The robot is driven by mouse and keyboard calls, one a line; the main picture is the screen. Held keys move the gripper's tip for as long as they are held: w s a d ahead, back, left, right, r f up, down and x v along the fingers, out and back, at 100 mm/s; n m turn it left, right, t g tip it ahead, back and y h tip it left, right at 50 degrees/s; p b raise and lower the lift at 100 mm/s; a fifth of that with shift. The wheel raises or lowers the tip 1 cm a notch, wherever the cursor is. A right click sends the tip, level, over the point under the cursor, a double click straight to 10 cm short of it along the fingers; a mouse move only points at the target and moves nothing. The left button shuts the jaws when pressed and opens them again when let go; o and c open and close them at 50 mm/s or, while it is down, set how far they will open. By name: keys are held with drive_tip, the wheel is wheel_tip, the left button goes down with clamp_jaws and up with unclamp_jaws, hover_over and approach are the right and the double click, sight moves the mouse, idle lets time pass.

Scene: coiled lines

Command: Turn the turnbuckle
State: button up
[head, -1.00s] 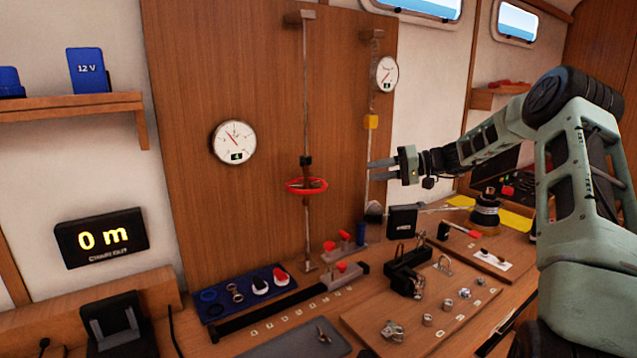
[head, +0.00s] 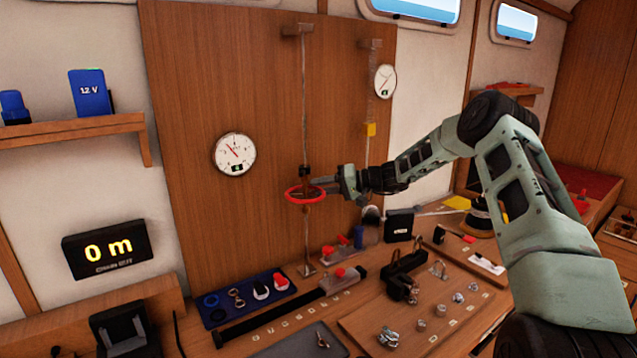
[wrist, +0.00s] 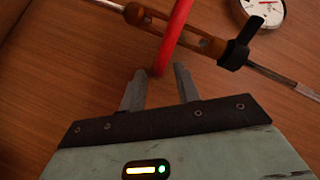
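The turnbuckle hangs on a vertical wire in front of the wooden panel. Its red ring (head: 305,193) lies roughly level around its slim brown body (head: 306,184). In the wrist view the brown body (wrist: 189,37) crosses the top, with a black collar at its right end, and the red ring (wrist: 173,32) runs down towards me. My gripper (head: 323,185) is at the right side of the ring. In the wrist view my gripper (wrist: 159,72) is open, with the ring's near edge between or just past its fingertips. I cannot tell whether they touch.
A round gauge (head: 234,153) is on the panel to the left, and another gauge (head: 385,81) is at the upper right by a second line with a yellow block (head: 370,129). Below are a blue tray (head: 215,316) and a wooden board with metal fittings (head: 368,318).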

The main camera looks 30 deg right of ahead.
drive_tip(key=shift+w+a+f, duration=0.15)
drive_tip(key=shift+w+a, duration=0.3)
drive_tip(key=shift+a, duration=0.05)
clamp_jaws()
drive_tip(key=shift+s+d+f+b, duration=0.1)
drive_tip(key=shift+f+b, duration=0.15)
drive_tip(key=shift+b, duration=0.5)
